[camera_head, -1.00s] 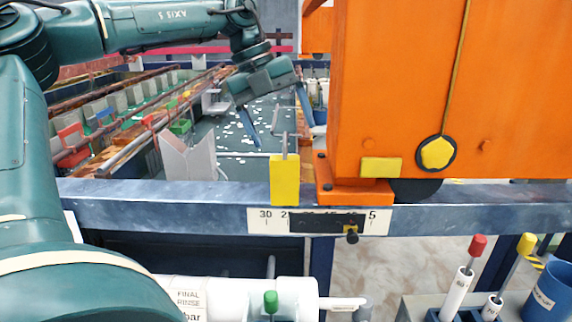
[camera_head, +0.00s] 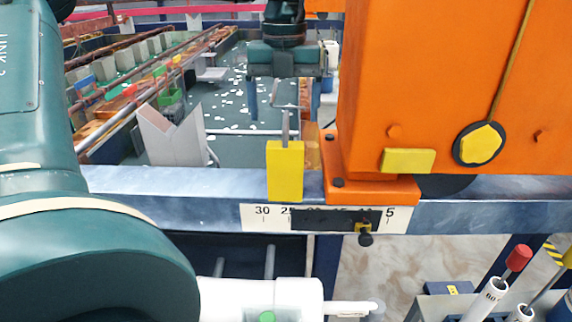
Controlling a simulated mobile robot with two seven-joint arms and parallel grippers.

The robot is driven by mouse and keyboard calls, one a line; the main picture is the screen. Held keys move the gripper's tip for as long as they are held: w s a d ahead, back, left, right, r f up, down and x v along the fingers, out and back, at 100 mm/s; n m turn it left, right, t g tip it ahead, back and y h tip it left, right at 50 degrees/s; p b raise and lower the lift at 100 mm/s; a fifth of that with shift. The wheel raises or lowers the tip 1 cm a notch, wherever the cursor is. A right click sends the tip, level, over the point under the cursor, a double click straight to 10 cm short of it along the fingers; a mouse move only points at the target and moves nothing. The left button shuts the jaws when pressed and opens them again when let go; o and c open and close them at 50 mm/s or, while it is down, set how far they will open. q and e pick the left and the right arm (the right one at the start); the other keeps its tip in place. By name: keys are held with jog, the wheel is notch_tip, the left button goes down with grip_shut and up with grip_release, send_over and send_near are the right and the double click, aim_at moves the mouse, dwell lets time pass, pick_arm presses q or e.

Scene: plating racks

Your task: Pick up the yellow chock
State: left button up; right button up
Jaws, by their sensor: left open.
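The yellow chock (camera_head: 285,172) is a small upright block with a thin grey pin rising from its top. It sits on the blue-grey rail (camera_head: 170,184), just left of the orange machine's foot. My left gripper (camera_head: 284,104) points down above and behind the chock in the picture. Its two blue fingers are spread apart with nothing held between them, and the pin's top shows between them. I cannot tell how far behind the pin the fingers are. My right gripper is not in view.
A big orange machine (camera_head: 430,80) with a wheel stands on the rail at right, close to the chock. A numbered scale (camera_head: 262,212) is on the rail's front. A tank with floating white bits lies behind.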

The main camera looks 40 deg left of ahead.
aim_at(286, 139)
pick_arm(q)
jog(key=shift+d+f+p, duration=0.15)
jog(key=shift+f+p, duration=0.3)
jog(key=shift+f, duration=2.95)
jog(key=shift+w+r, duration=0.1)
grip_shut()
